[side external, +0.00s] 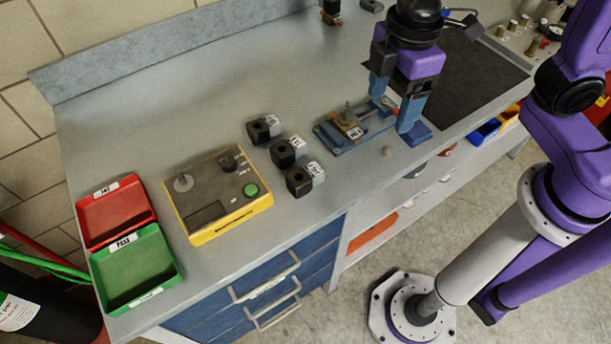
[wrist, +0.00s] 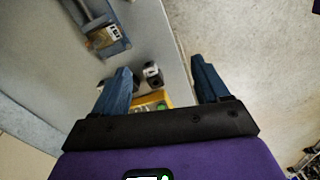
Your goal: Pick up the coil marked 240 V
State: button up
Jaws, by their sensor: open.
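Three black coils with pale labelled ends stand in a row on the bench in the side view: a far coil (side external: 262,130), a middle coil (side external: 285,152) and a near coil (side external: 301,181). Their labels are too small to read, so I cannot tell which is marked 240 V. My gripper (side external: 393,115) is open and empty, to the right of the coils and apart from them, by a blue fixture (side external: 340,142). In the wrist view, a coil (wrist: 153,76) shows beyond the open fingers of my gripper (wrist: 160,65); another is partly hidden by the left finger.
A yellow tester (side external: 218,195) with a green button stands left of the coils. Red (side external: 115,212) and green (side external: 135,270) trays are at the far left. The blue fixture holds a valve-like part with a label. A dark mat (side external: 465,75) lies behind my gripper. The bench's back left is clear.

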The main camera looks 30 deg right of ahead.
jog(key=w+a+f+n, duration=0.1)
jog(key=w+a, duration=0.2)
jog(key=a, duration=0.3)
jog(key=w+a+n, duration=0.1)
jog(key=w+a, duration=0.3)
jog(key=a, duration=0.1)
send_near(306, 173)
notch_tip(306, 173, down, 10)
jog(key=shift+a+f, duration=0.15)
jog(key=shift+n, duration=0.3)
jog(key=shift+c, duration=0.3)
jog(key=c, duration=1.1)
jog(key=shift+c, duration=0.2)
